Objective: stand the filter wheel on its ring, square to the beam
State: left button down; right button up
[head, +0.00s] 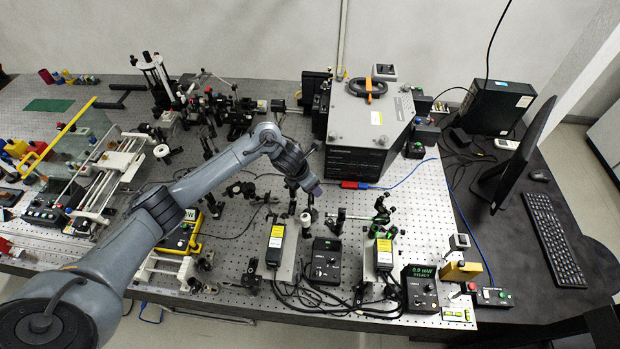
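My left arm comes in from the lower left and reaches over the middle of the bench. Its gripper (314,188) points down and to the right, in front of the large grey spectrometer box. Its fingers are too small and too hidden by the wrist to tell open from shut, or whether anything is held. I cannot pick out the filter wheel or its ring with certainty among the small dark optics. A small post-mounted part (305,220) stands just below the gripper in the picture. My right gripper is not in view.
The grey spectrometer box (362,118) stands behind the gripper. Two yellow-labelled modules (275,245) (384,252), a black controller (325,262) and a green-lit meter (421,288) crowd the front with cables. Bare perforated bench (425,205) lies to the right.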

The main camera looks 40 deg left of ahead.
pick_arm(q)
jog(key=shift+w+f, duration=0.15)
jog(key=shift+f, duration=0.15)
jog(key=shift+c, duration=1.4)
grip_release()
